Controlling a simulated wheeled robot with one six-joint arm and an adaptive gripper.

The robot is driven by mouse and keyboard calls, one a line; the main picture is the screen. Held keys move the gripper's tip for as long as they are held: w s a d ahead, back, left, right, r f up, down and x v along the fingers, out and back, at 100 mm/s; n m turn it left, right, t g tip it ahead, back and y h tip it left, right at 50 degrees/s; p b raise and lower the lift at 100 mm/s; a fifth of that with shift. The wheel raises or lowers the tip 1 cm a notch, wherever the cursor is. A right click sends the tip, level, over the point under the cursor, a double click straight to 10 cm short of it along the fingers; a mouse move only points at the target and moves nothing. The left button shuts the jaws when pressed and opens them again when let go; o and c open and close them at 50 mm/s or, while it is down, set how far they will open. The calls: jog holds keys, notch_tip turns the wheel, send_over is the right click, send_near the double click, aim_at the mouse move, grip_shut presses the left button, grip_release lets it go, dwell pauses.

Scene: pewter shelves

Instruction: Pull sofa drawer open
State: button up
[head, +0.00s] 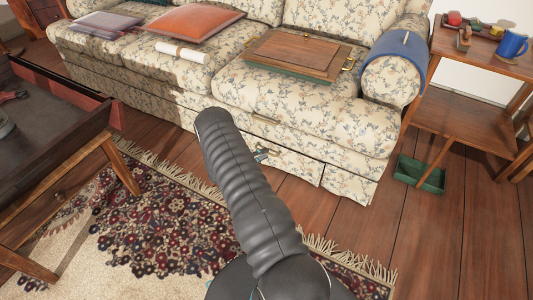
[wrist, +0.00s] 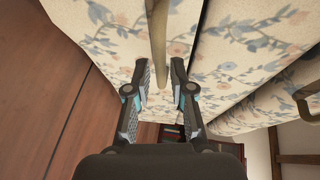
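The floral sofa (head: 305,120) stands across the back in the head view. Its lower front has a drawer (head: 297,170) in the same floral cloth, which looks flush with the sofa front. My gripper (head: 262,155) is at the drawer, mostly hidden behind my dark arm. In the wrist view my gripper (wrist: 160,72) is open, with a finger on each side of a brass bar handle (wrist: 158,35). A small gap seems to show between the handle and each finger.
A fringed rug (head: 150,225) lies before the sofa. A low wooden table (head: 70,165) stands at left. A side table (head: 470,115) and a green box (head: 420,175) are at right. A wooden tray (head: 300,54) sits on the seat. Floor at front right is clear.

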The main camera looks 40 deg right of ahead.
jog(key=shift+d+f, duration=0.2)
jog(key=shift+d, duration=1)
grip_shut()
jog(key=shift+a, duration=0.1)
